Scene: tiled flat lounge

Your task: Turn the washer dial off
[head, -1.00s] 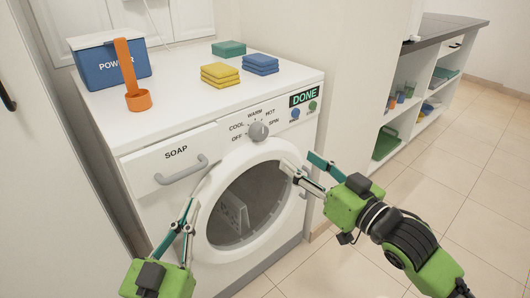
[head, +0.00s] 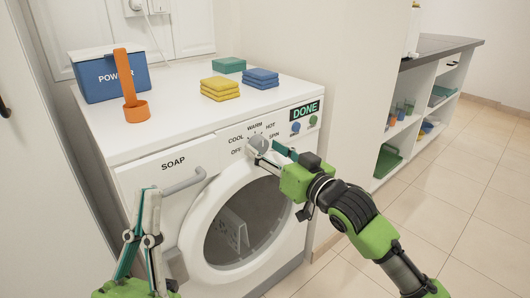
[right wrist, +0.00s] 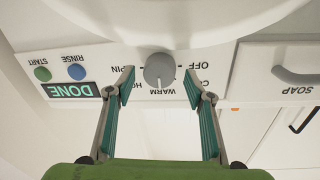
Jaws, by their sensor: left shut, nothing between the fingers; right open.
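The grey washer dial (head: 257,143) sits on the front panel of the white washer (head: 145,141), among the labels OFF, COOL, WARM, HOT and SPIN. In the right wrist view the dial (right wrist: 158,72) appears upside down, its white mark pointing towards WARM. My right gripper (head: 266,153) is open at the dial. Its fingertips stand on either side of the dial with a visible gap to each side. My left gripper (head: 149,192) is shut and empty, in front of the washer's left side, below the soap drawer (head: 173,160).
A DONE display (head: 305,112) and two round buttons, blue (head: 295,127) and green (head: 312,120), are right of the dial. The round door (head: 193,215) is below. A powder box (head: 100,82), an orange scoop (head: 137,111) and folded cloths (head: 219,91) are on top.

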